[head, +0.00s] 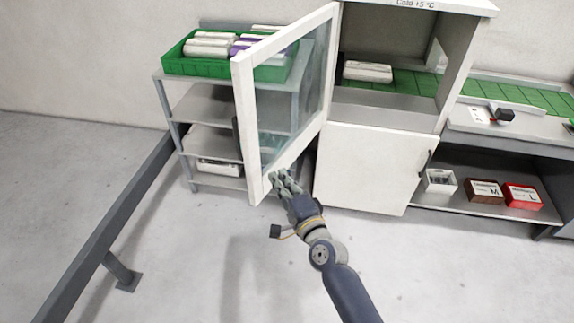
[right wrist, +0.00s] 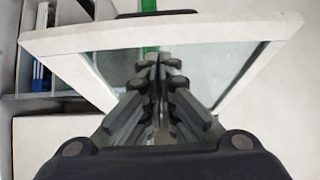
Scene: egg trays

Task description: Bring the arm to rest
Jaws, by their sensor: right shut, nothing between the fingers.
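My right gripper (head: 284,184) is shut and empty. In the head view it is beside the lower edge of the open glass door (head: 241,120) of the white cabinet. In the right wrist view the closed fingers (right wrist: 158,72) point toward the door's white frame (right wrist: 200,36) and its glass. I cannot tell whether the fingertips touch the door. My left gripper does not show in either view.
The cabinet (head: 376,160), marked cold, stands open with an egg carton (head: 367,71) inside. A grey shelf rack (head: 205,103) holds a green crate (head: 197,67) of cartons. Small boxes sit under the right counter. A grey rail (head: 110,225) crosses the left floor; the front floor is clear.

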